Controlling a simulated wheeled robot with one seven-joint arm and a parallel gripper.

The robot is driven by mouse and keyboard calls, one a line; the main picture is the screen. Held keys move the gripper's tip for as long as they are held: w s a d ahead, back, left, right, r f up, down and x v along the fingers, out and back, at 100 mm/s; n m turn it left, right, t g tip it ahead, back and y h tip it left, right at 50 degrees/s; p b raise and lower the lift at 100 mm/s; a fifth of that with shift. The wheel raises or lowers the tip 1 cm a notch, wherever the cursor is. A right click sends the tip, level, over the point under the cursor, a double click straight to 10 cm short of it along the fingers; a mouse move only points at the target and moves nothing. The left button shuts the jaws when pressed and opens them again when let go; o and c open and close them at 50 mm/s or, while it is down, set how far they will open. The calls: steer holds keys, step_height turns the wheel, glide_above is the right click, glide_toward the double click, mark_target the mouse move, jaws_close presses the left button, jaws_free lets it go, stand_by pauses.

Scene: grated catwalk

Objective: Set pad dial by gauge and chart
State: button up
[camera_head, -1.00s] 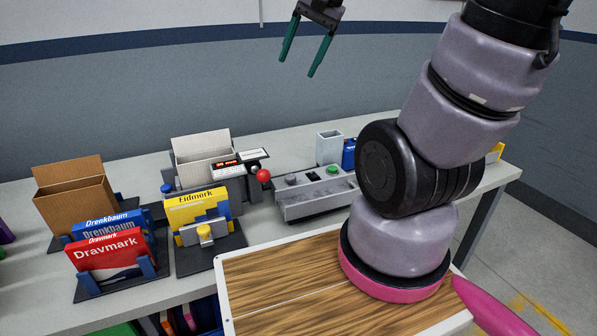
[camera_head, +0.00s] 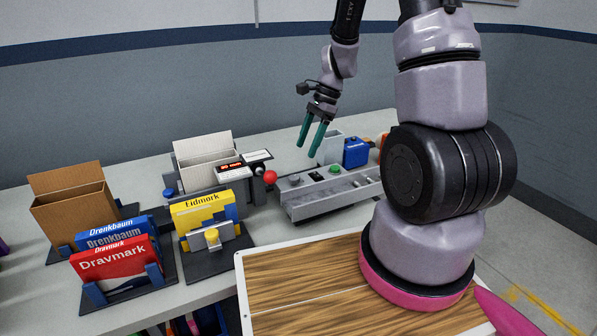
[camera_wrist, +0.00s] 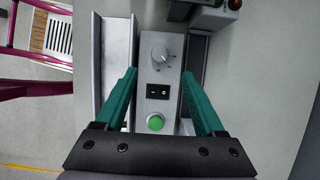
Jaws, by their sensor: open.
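A grey pad unit (camera_head: 328,193) sits on the table at the centre. It carries a grey dial (camera_head: 294,179), a small black switch and a green button (camera_head: 335,169). In the wrist view the dial (camera_wrist: 160,53) is at the top, with the black switch (camera_wrist: 158,92) and the green button (camera_wrist: 156,122) below it. A device with a small red-lit display (camera_head: 230,166) and a chart-like card (camera_head: 256,156) stands left of the pad; the writing is too small to read. My gripper (camera_head: 315,144) is open and empty, pointing down above the pad. Its fingers (camera_wrist: 157,80) flank the pad unit in the wrist view.
A red ball knob (camera_head: 270,177) stands close left of the pad. A yellow Eidmark box (camera_head: 204,209), a red Dravmark box (camera_head: 115,262), an open brown carton (camera_head: 74,209) and a white box (camera_head: 204,160) are further left. A blue item (camera_head: 356,152) stands behind the pad.

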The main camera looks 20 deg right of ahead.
mark_target(294, 177)
steer(key=x, duration=0.9)
jaws_close()
